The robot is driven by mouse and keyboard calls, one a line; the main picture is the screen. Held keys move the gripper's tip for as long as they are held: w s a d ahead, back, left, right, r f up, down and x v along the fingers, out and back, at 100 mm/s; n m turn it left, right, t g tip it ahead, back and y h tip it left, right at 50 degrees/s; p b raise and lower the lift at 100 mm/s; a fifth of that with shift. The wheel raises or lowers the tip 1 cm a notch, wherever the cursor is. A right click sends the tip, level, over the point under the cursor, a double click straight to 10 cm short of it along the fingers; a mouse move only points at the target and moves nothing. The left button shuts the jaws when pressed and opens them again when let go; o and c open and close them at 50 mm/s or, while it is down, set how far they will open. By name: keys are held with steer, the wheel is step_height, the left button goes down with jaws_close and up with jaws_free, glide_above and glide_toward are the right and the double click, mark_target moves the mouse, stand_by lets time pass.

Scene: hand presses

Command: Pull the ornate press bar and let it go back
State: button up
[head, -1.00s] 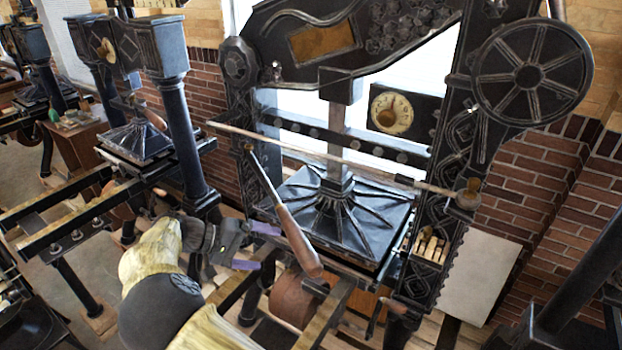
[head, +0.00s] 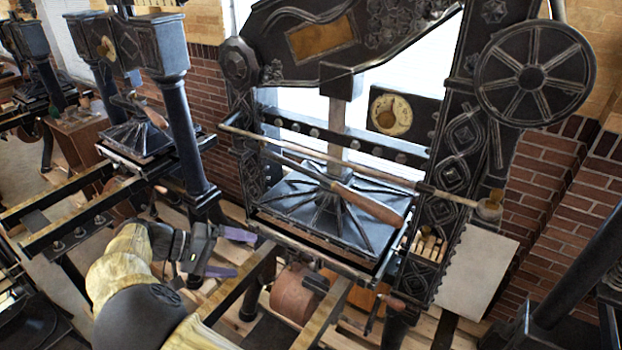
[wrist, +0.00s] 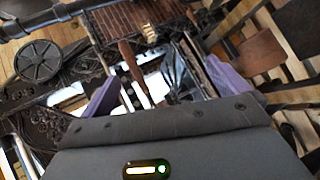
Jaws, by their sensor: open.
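The ornate black press (head: 440,150) fills the middle and right of the head view. Its press bar (head: 368,203), a dark rod with a brown wooden handle, lies slanting across the front of the press, above the platen (head: 275,195), with the handle end to the right. My gripper (head: 232,254) is open and empty, with purple fingers, left of the press and apart from the bar. In the wrist view the bar's wooden handle (wrist: 131,62) appears beyond and between the open fingers (wrist: 165,88).
A long thin rod (head: 320,158) spans the press front. Wooden-topped rails (head: 325,312) and a brown drum (head: 297,292) are below. A second press (head: 177,120) stands at the left. A spoked wheel (head: 532,76) is at upper right.

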steer(key=s+d+r, duration=0.2)
steer(key=s+d, duration=0.1)
steer(key=s, duration=0.4)
steer(key=s+d+r, duration=0.2)
steer(key=s+d, duration=0.1)
steer(key=s, duration=0.5)
steer(key=shift+r, duration=0.35)
steer(key=shift+w, duration=0.15)
steer(key=w+d+f+m+y+b, duration=0.2)
steer(key=d+f+y+b, duration=0.9)
steer(key=d+f+b, duration=0.6)
steer(key=shift+d+f+m+y, duration=0.35)
steer(key=shift+d+f, duration=2.35)
steer(key=shift+d, duration=1.25)
